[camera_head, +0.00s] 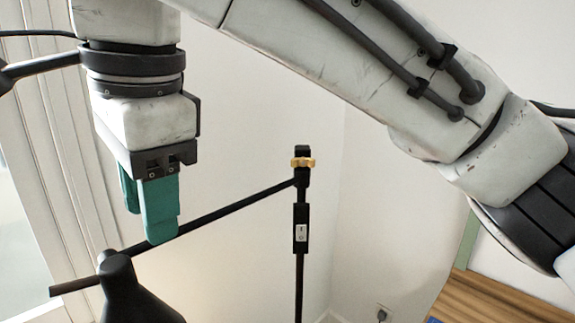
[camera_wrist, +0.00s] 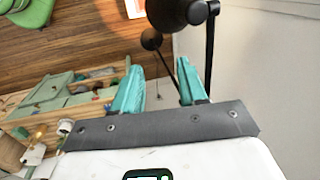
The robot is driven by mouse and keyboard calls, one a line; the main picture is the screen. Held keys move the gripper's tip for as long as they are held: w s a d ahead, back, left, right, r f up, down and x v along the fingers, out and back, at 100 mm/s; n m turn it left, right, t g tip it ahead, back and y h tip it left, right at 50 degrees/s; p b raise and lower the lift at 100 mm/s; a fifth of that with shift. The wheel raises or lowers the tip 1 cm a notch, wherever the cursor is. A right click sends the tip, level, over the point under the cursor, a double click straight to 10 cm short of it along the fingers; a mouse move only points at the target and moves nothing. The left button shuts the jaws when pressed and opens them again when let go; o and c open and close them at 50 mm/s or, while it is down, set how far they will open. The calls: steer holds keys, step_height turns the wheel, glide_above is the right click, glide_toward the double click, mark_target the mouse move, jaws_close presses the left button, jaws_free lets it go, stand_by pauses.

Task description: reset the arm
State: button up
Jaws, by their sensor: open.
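My gripper (camera_head: 150,212) hangs at the left in the head view, with teal fingers pointing down. My white arm spans the top of that view. In the wrist view my gripper (camera_wrist: 159,92) shows two teal fingers spread apart, with nothing between them. In the head view the fingers overlap in part, so the gap hardly shows. The fingers appear close to a black lamp's bar in the head view, and I cannot tell whether they touch it.
A black lamp (camera_head: 130,290) on a stand (camera_head: 299,255) with an orange knob (camera_head: 303,163) is near the gripper. A white wall (camera_head: 240,110) is behind. The wrist view shows a wooden floor (camera_wrist: 90,45), a cluttered wooden table (camera_wrist: 45,110) and a green seat (camera_wrist: 35,12).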

steer(key=w+d+f+n+y, duration=0.2)
steer(key=w+f+n+y, duration=0.15)
steer(key=f, duration=0.45)
steer(key=w+d+f+n+y, duration=0.1)
steer(key=w+f+n+y, duration=0.2)
steer(key=f, duration=0.5)
steer(key=d+f+t, duration=0.1)
steer(key=d+f, duration=0.4)
steer(key=f, duration=0.3)
steer(key=d+f+t, duration=0.1)
steer(key=d+f, duration=0.5)
steer(key=f, duration=0.2)
steer(key=s+d+f+h, duration=0.3)
steer(key=s+d+f, duration=0.2)
steer(key=d+f, duration=0.45)
steer(key=s+d+f+g+h, duration=0.1)
steer(key=s+d+f, duration=0.3)
steer(key=s, duration=0.3)
steer(key=s+d+f+n+h, duration=0.1)
steer(key=s+d+f+h, duration=0.1)
steer(key=s+d+f, duration=0.2)
steer(key=s+d+f+g+h, duration=0.1)
steer(key=s+d+f, duration=0.3)
steer(key=s+d, duration=0.4)
steer(key=s+h, duration=0.1)
steer(key=s, duration=0.2)
steer(key=shift+s+d+f+n+g, duration=0.15)
steer(key=shift+d+f+n+g, duration=0.1)
steer(key=shift+d+n+g, duration=0.1)
steer(key=shift+h, duration=0.25)
